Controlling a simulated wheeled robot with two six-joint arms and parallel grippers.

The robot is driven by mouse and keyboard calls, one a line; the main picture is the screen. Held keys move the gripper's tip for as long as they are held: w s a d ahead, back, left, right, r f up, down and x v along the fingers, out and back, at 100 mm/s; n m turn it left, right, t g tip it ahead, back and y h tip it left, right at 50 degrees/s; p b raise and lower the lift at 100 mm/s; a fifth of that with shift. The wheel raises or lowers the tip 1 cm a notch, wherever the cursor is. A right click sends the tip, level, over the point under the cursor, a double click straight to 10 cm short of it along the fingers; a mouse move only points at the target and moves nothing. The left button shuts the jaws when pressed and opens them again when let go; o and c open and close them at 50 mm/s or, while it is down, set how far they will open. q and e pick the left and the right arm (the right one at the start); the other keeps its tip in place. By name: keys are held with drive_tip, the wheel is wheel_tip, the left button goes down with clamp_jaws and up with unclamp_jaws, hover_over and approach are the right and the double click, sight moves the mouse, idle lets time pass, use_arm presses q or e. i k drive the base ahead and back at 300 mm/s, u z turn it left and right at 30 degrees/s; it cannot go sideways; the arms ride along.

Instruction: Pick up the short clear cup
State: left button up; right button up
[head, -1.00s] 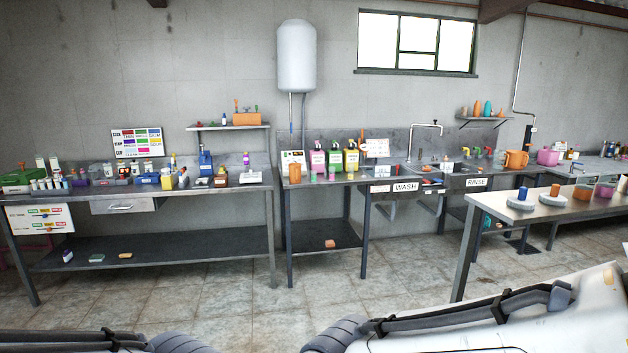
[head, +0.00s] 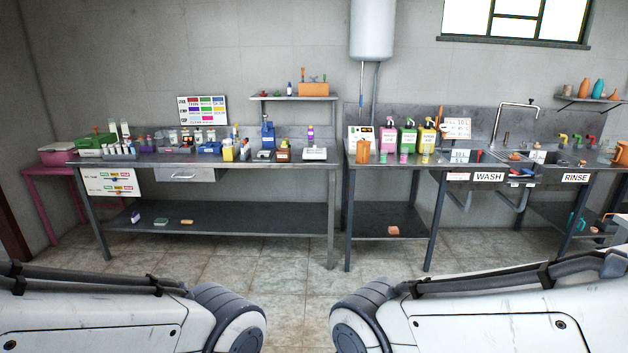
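I cannot pick out a short clear cup for certain in the head view; the items on the benches are too small to tell. Small tinted cups (head: 404,159) stand in front of the pink, green and yellow bottles (head: 408,139) on the middle bench. An orange cup (head: 363,152) stands at that bench's left end. Several small vials and bottles crowd the left bench (head: 316,165). Both my arms show only as white links at the bottom of the picture, and neither gripper is in view.
A sink unit with a WASH sign (head: 489,177) and a RINSE sign (head: 575,178) stands at the right. A pink table (head: 50,171) stands at the far left. The tiled floor (head: 290,275) before the benches is clear. A wall shelf (head: 294,97) holds an orange box.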

sight(383, 153)
drive_tip(key=u, duration=0.25)
drive_tip(key=i, duration=2)
drive_tip(key=z, duration=0.35)
drive_tip(key=i, duration=1.95)
drive_tip(key=z, duration=0.55)
drive_tip(key=i, duration=0.55)
drive_tip(key=z, duration=0.15)
